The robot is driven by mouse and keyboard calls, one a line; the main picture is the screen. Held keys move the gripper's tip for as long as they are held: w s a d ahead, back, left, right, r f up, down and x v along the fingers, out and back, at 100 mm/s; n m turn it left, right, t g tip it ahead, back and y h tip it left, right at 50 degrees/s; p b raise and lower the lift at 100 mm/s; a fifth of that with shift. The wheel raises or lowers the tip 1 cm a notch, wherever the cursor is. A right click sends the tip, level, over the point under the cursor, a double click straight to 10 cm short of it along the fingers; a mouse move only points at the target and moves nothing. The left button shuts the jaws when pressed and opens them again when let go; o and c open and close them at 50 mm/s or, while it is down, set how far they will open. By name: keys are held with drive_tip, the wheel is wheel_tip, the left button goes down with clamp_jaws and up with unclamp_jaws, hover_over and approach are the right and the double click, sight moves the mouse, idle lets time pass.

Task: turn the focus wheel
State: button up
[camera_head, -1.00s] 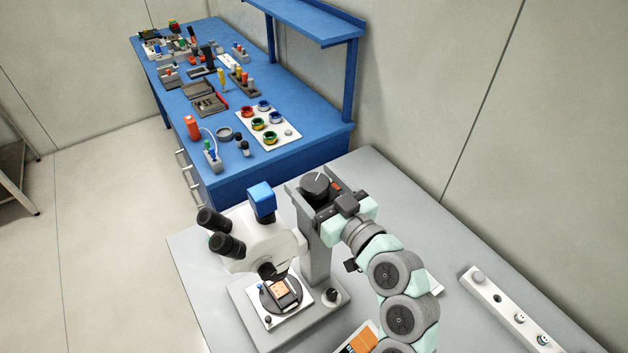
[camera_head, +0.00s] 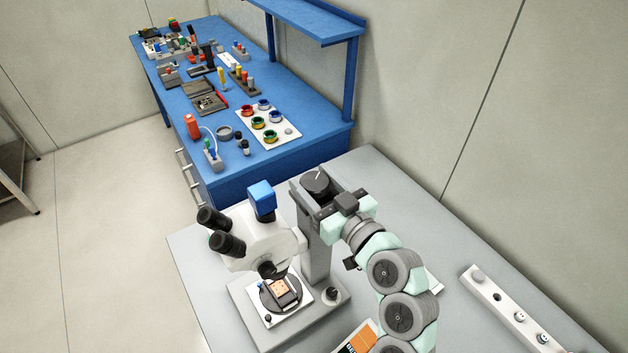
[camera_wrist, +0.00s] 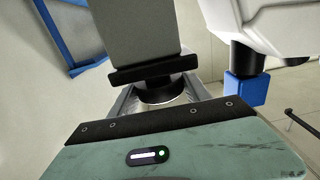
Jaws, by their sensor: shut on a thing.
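The focus wheel (camera_head: 316,182) is a dark round knob with a pale mark on top, at the upper end of the microscope's grey column (camera_head: 317,250). My gripper (camera_head: 322,195) reaches it from the lower right, its palm close beside the wheel. In the wrist view the wheel (camera_wrist: 163,91) is a black disc between the two metal fingers of my gripper (camera_wrist: 160,100), which is shut on it. Part of the wheel is hidden behind the palm edge. The microscope (camera_head: 265,240) stands left of my arm, with a blue box on its head.
The grey table (camera_head: 400,190) is bare behind my arm. A white strip with knobs (camera_head: 500,306) lies at the right, and an orange-and-white item (camera_head: 358,340) lies at the front. A blue bench (camera_head: 290,155) with tools and coloured rings stands at the back left.

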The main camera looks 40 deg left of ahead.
drive_tip(key=shift+c, duration=0.5)
drive_tip(key=shift+t, duration=0.3)
drive_tip(key=shift+f+m+t, duration=0.1)
drive_tip(key=shift+m+t, duration=0.4)
drive_tip(key=shift+s+m+t+h, duration=0.1)
drive_tip(key=shift+m+t+h, duration=0.2)
drive_tip(key=shift+t, duration=0.1)
drive_tip(key=shift+m+t+h, duration=0.6)
drive_tip(key=shift+m+t, duration=0.3)
drive_tip(key=shift+t, duration=0.4)
drive_tip(key=o, duration=1.4)
